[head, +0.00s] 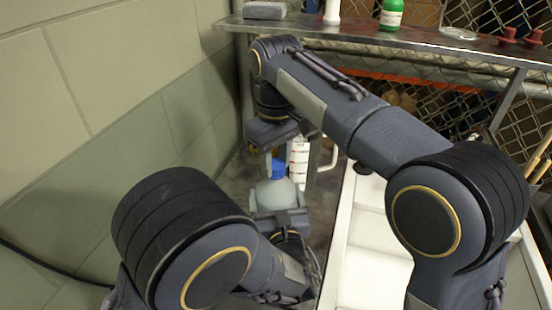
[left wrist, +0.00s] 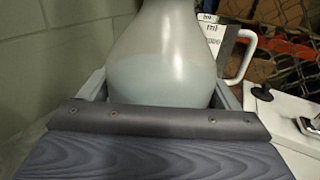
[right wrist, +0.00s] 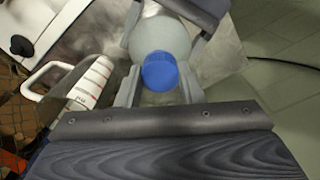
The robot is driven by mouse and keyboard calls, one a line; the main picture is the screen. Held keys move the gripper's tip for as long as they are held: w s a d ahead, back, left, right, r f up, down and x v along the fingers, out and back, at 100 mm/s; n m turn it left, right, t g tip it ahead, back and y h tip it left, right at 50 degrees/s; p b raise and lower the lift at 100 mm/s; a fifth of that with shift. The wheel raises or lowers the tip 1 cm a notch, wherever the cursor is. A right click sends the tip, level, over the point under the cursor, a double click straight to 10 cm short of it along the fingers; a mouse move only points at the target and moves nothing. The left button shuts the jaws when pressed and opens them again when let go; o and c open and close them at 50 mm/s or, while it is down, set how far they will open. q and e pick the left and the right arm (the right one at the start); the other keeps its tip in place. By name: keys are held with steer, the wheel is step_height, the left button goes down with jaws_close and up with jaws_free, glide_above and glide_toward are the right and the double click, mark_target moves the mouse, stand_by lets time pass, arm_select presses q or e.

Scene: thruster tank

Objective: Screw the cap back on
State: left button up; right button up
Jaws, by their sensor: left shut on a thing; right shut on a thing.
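A pale, rounded bottle (head: 275,192) with a blue cap (head: 278,168) stands upright on the metal counter. My left gripper (head: 280,212) is shut on the bottle's body; the bottle (left wrist: 165,60) fills the space between its fingers in the left wrist view. My right gripper (head: 277,150) comes from above and is shut on the blue cap, which shows between its fingers in the right wrist view (right wrist: 160,72). The cap sits over the bottle's neck. Whether its threads are engaged is hidden.
A white measuring jug (head: 299,160) with a handle stands just right of the bottle. A white sink unit (head: 372,245) lies to the right. A metal shelf (head: 420,40) at the back carries a green bottle (head: 391,14) and small items. A wall (head: 110,80) bounds the left.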

steer(key=m, duration=0.7)
steer(key=o, duration=1.1)
steer(key=shift+r, duration=2.25)
steer(key=shift+c, duration=0.6)
step_height(320, 180, up, 2)
steer(key=n, duration=0.4)
steer(key=shift+w+n, duration=0.1)
steer(key=shift+n, duration=0.3)
steer(key=n, duration=0.2)
steer(key=r+n, duration=0.1)
steer(key=n, duration=0.1)
steer(key=shift+r, duration=0.2)
